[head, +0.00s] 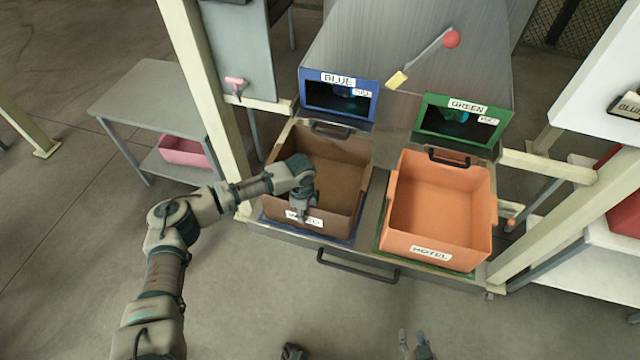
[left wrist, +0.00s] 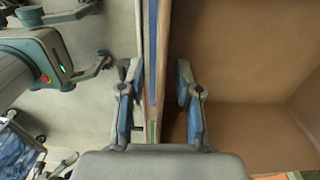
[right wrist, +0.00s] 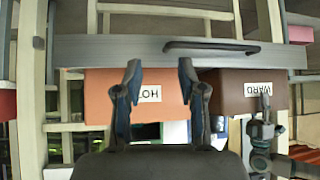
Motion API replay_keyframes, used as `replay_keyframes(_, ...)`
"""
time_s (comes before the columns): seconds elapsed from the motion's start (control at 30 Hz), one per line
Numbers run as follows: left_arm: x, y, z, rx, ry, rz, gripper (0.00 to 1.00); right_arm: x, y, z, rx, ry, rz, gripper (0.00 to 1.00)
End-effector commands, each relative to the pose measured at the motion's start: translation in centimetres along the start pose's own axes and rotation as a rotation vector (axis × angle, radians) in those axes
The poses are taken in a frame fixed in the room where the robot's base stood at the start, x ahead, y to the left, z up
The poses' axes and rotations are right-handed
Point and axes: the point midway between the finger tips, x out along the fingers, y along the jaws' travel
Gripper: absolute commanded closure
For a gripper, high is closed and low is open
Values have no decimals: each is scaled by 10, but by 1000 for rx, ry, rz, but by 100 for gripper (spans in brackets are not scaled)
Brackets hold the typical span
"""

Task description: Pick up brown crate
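The brown crate (head: 335,160) sits on the left side of the drawer tray under the BLUE opening. Its white label is partly covered by my left gripper (head: 302,210) at its front wall. In the left wrist view my left gripper (left wrist: 158,88) is open, one finger outside and one inside the crate wall (left wrist: 172,40), with gaps showing. My right gripper (right wrist: 160,82) is open and empty, in front of the crates. The brown crate (right wrist: 245,108) shows at right in the right wrist view.
An orange crate (head: 440,205) labelled HOTEL sits beside the brown one, under the GREEN opening. The drawer has a black front handle (head: 357,266). A side table (head: 160,98) with a pink bin (head: 187,152) stands at left.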

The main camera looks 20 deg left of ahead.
Motion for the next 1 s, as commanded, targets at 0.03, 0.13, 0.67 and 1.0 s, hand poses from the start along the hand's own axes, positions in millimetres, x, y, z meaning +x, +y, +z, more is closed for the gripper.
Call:
replay_keyframes(0.03,12,1,1,0,-2,5,67,5,-2,-4,1,38,-4,60)
replay_keyframes(0.13,22,1,0,0,0,3,67,7,-4,-16,1,102,-8,60)
replay_keyframes(0.67,24,1,0,0,0,0,100,8,-4,-23,1,128,-10,60)
replay_keyframes(1.0,23,0,0,0,1,-2,100,8,-4,-22,1,127,-10,60)
